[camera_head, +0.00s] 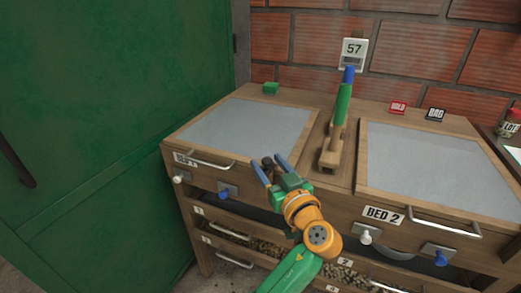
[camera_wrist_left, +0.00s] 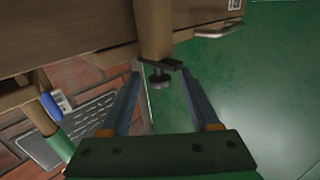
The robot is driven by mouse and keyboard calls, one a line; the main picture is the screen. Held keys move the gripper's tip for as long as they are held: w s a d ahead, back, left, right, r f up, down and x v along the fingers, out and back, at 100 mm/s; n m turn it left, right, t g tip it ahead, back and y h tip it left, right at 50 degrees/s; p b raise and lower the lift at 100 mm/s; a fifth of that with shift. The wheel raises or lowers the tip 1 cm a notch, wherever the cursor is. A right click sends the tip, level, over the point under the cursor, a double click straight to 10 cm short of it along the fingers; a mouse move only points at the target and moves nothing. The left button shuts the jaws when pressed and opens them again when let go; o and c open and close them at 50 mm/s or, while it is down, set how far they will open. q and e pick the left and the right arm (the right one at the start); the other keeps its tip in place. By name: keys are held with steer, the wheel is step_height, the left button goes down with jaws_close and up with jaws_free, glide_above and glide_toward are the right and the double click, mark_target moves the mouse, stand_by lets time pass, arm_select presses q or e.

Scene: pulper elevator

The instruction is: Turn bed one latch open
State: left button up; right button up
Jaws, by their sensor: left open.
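My left gripper (camera_head: 265,159) is open at the front right corner of the bed one frame (camera_head: 240,166). A dark latch with a round knob (camera_head: 268,162) shows between its two blue fingers. In the left wrist view, the latch (camera_wrist_left: 158,76) is a flat dark bar with a short knob, on the wooden frame. It sits between the tips of the open left gripper (camera_wrist_left: 160,68), with no clear grip on it. Whether a finger touches it I cannot tell. The bed one label (camera_head: 186,159) is partly hidden by a handle. My right gripper is out of view.
Bed 2 (camera_head: 435,170) lies to the right, beyond a green lever with a blue top (camera_head: 342,100). White (camera_head: 180,178) and blue (camera_head: 226,190) knobs sit below bed one. A large green panel (camera_head: 90,110) stands at the left, and a brick wall behind.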

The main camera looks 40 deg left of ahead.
mark_target(265, 158)
arm_select(q)
steer(key=x, duration=0.2)
steer(key=p+x, duration=0.1)
steer(key=shift+w+a+r, duration=0.25)
steer(key=shift+a+r, duration=0.05)
steer(key=shift+r, duration=0.05)
steer(key=shift+w+a+f, duration=0.25)
steer(key=shift+a, duration=0.15)
steer(key=shift+d, duration=0.1)
jaws_close()
